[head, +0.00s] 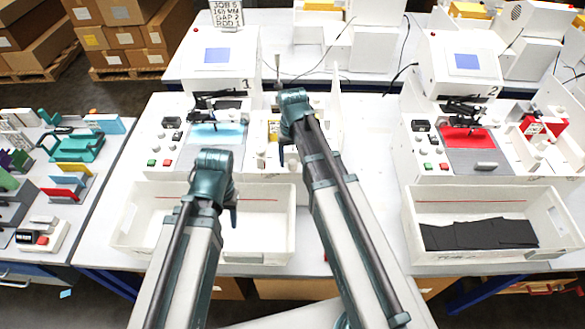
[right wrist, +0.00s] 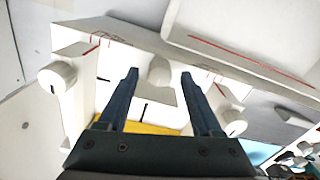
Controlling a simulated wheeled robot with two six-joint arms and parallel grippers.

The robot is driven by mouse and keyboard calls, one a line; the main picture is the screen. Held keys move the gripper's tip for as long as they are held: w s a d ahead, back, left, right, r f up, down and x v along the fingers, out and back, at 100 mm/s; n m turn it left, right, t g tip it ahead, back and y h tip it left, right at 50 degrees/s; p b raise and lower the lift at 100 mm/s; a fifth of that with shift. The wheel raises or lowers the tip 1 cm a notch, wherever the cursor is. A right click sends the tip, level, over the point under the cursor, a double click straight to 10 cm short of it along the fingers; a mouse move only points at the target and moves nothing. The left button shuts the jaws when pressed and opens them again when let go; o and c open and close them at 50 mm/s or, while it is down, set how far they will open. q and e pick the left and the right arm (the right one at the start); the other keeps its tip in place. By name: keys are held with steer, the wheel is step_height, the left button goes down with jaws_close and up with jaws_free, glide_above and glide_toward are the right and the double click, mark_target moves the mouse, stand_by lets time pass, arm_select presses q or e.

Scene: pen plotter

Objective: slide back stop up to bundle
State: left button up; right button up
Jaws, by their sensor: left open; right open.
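In the right wrist view, my right gripper (right wrist: 158,75) is open, its two dark blue fingers spread over a white fixture. A rounded white knob (right wrist: 159,70) shows between the fingertips; it looks like part of the back stop, but I cannot be sure. A yellow piece (right wrist: 150,129), possibly the bundle, lies in the fixture nearer the gripper's base, partly hidden by the fingers. The knob and yellow piece look apart. In the head view, my right gripper (head: 284,150) is at station 1's fixture, largely hidden by its arm. My left gripper (head: 232,215) is open above the white bin.
White side knobs (right wrist: 57,78) flank the fixture, and its walls bear red marks. In the head view, a white bin (head: 125,232) stands before station 1. Another bin (head: 410,215) holds black sheets. Station 2 (head: 460,65) is at the right. Bare table lies between the stations.

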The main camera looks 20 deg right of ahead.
steer(key=shift+f, duration=0.6)
steer(key=shift+c, duration=0.2)
jaws_close()
stand_by(0.9)
